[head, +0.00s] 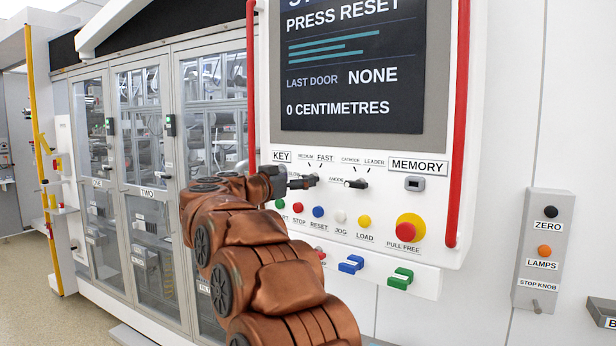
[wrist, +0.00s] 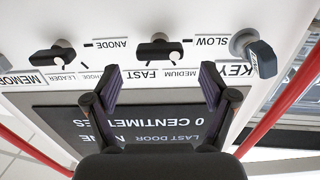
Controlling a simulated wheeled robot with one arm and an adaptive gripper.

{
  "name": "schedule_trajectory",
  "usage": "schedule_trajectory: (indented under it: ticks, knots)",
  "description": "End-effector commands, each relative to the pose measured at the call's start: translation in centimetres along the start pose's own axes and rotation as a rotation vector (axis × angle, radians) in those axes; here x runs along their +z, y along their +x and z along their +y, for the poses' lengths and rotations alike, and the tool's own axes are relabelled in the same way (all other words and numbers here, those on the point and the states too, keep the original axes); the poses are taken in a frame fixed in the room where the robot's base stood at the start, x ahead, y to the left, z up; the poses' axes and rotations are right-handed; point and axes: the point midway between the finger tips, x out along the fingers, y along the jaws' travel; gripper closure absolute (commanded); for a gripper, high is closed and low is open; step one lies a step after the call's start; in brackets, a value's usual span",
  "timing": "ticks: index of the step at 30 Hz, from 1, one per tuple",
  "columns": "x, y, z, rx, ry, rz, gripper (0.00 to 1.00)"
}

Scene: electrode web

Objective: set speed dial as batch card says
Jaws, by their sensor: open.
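The speed dial is a black knob with a light tip, marked SLOW, MEDIUM and FAST. It shows in the wrist view (wrist: 155,51), upside down, and partly behind my gripper in the head view (head: 306,181). Its light tip is on the SLOW and MEDIUM side; I cannot tell the exact mark. My gripper (head: 284,183) is close to the panel by this dial. In the wrist view my gripper (wrist: 155,82) is open and empty, with the dial beyond and between the fingertips. I can make out no batch card.
A similar ANODE/CATHODE/LEADER dial (head: 356,183) sits right of the speed dial. A key switch (wrist: 254,54) is on its other side. Coloured buttons, including a red PULL FREE knob (head: 408,229), lie below. Red rails (head: 459,120) flank the screen (head: 352,65). A ZERO/LAMPS box (head: 543,250) is at right.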

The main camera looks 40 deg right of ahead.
Motion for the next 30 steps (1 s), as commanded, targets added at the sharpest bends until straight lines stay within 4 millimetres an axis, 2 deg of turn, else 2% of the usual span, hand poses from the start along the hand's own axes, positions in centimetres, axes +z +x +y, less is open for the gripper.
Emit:
schedule_trajectory:
  ticks: [3,10,22,23,30]
  knots:
    - [-0.2,1.9,0.2,0.006,0.002,0.001,0.17]
    - [-0.2,4.4,0.1,0.001,0.002,0.001,0.17]
    - [-0.1,5.1,0.0,-0.001,0.002,0.001,0.17]
    - [-0.1,5.1,0.0,-0.001,0.002,0.001,0.18]
    - [-0.1,5.1,0.0,-0.001,0.002,0.001,0.43]
